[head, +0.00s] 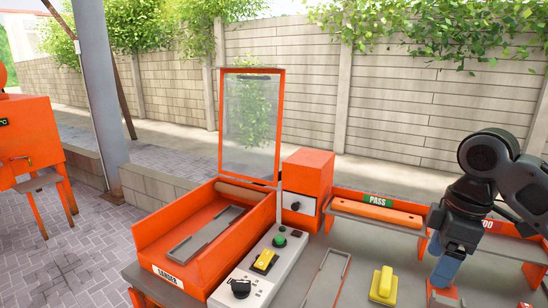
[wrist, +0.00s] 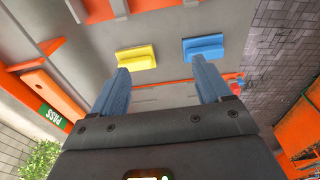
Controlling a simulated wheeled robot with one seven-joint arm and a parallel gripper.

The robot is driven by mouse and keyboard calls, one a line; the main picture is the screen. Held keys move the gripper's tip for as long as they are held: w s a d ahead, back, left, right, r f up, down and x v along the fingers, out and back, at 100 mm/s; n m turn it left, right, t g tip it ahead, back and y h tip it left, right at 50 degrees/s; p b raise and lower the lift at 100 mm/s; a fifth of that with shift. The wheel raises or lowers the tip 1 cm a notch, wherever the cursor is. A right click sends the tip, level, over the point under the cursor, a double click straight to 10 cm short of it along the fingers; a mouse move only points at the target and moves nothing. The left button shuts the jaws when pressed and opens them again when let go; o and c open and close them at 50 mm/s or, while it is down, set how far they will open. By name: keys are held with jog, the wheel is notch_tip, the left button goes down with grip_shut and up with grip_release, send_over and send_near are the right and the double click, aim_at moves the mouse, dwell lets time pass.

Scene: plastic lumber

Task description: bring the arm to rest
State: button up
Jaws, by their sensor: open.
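My gripper (head: 443,272) hangs at the right of the head view, fingers pointing down over the grey worktop. Its two blue fingers are parted and nothing is between them in the wrist view (wrist: 158,68). A yellow block (head: 384,284) lies on the worktop to the left of the gripper in the head view. The wrist view shows this yellow block (wrist: 138,57) and a blue block (wrist: 203,47) lying apart beyond the fingertips. The dark arm links rise behind the gripper at the right edge.
An orange sander box (head: 152,236) stands open, its clear lid (head: 251,125) raised. Beside it is a grey control panel (head: 226,293) with a green button (head: 279,240). An orange bar (head: 376,211) lies at the PASS tray. Orange dividers stand near the gripper.

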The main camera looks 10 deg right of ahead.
jog(key=a+f+m+t+y, duration=0.3)
jog(key=a+m+t+y, duration=0.15)
jog(key=a, duration=0.95)
jog(key=a+f+m+t+y, duration=0.25)
jog(key=a+t, duration=0.35)
jog(key=a, duration=0.8)
jog(key=s+d+f+m+t+h, duration=0.1)
jog(key=s+d+f+m+h, duration=0.1)
jog(key=s, duration=0.6)
jog(key=s+d+f+m+t+h, duration=0.1)
jog(key=s+d+f+m+h, duration=0.15)
jog(key=s, duration=0.45)
jog(key=s+d+f+m+t+h, duration=0.1)
jog(key=s+d+f+m+h, duration=0.15)
jog(key=s, duration=0.55)
jog(key=s+d+r+n, duration=0.1)
jog(key=s+d+r, duration=0.2)
jog(key=s, duration=0.5)
jog(key=s+d+r+n, duration=0.1)
jog(key=s+d+r, duration=0.2)
jog(key=s, duration=0.5)
jog(key=shift+d+n+h, duration=0.4)
jog(key=shift+d, duration=0.5)
jog(key=shift+s+t, duration=0.1)
jog(key=shift+t, duration=0.15)
